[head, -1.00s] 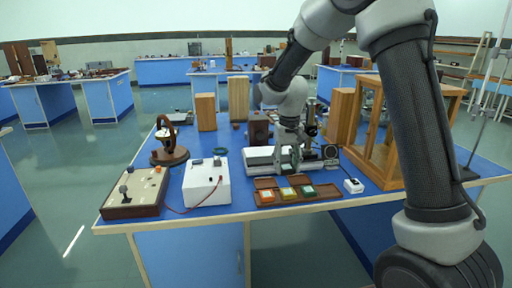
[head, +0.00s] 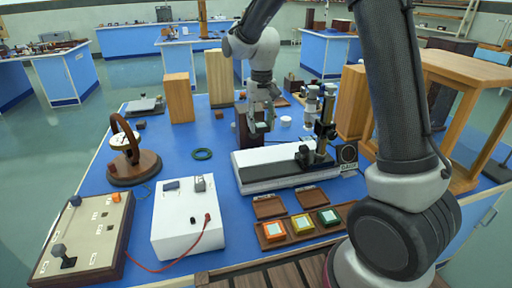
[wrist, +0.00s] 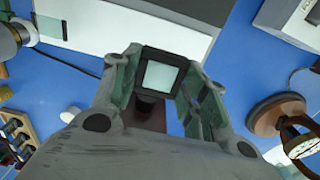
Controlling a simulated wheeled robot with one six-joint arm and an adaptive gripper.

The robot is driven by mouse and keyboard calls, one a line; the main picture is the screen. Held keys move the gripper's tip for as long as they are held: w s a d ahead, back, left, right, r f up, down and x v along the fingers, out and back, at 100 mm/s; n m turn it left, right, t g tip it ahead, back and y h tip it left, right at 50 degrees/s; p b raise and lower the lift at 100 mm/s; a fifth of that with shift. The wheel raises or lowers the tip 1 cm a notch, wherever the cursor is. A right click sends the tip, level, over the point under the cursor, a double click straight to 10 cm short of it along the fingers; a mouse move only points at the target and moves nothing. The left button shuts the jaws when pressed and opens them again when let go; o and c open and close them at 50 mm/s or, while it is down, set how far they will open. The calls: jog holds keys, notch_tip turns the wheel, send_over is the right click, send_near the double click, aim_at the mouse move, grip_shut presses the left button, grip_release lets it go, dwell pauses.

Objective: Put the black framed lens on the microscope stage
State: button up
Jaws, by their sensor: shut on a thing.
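My gripper (head: 262,122) is raised above the back left of the long white base. In the wrist view my gripper (wrist: 162,72) is shut on the black framed lens (wrist: 160,75), a small square with a pale window held upright between the fingertips. I cannot make out the lens in the head view. The microscope (head: 325,115) stands at the right part of the white base, to the right of my gripper. Its black stage (head: 314,157) is low at its front, apart from the lens.
A brown tray (head: 290,236) in front holds orange, yellow and green framed squares. A white box (head: 190,225) and a ring stand (head: 133,165) are left. A dark box (head: 241,128) stands by my gripper.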

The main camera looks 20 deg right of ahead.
aim_at(260, 154)
jog(key=shift+w+f, duration=0.2)
jog(key=shift+f, duration=0.05)
notch_tip(260, 154, down, 9)
jog(key=shift+w+f, duration=0.1)
jog(key=shift+f, duration=0.1)
jog(key=shift+f, duration=0.15)
jog(key=o, duration=1)
